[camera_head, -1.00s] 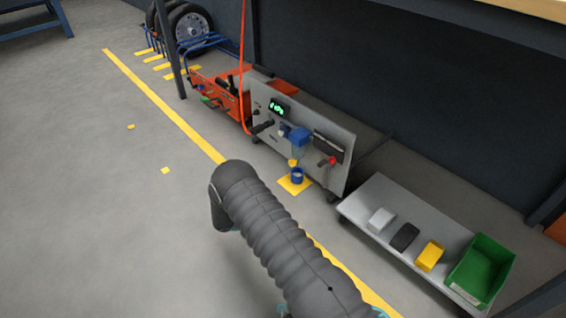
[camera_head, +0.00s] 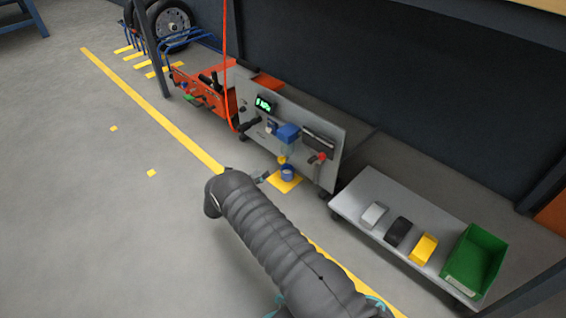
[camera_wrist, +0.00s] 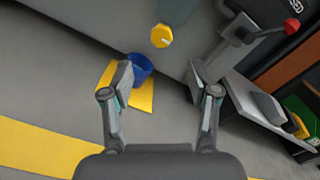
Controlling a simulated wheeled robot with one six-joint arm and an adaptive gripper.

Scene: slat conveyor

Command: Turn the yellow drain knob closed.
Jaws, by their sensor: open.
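The yellow drain knob (camera_wrist: 161,36) shows at the top middle of the wrist view, under the clear bowl of the filter unit on the grey panel. In the head view the knob (camera_head: 282,160) is small, below the blue-topped filter (camera_head: 288,133). My gripper (camera_wrist: 163,82) is open and empty, its two fingers spread apart. The knob lies beyond the fingertips, apart from them. In the head view my gripper (camera_head: 262,177) shows only partly, past the end of my arm, left of the knob. A pale mark crosses the knob's face.
A blue cup (camera_wrist: 140,66) stands on a yellow floor square (camera_wrist: 142,96) below the knob. A red-ended lever (camera_wrist: 291,25) juts from the panel at right. A low grey cart (camera_head: 350,205) with blocks and a green bin (camera_head: 474,262) stands right of the panel.

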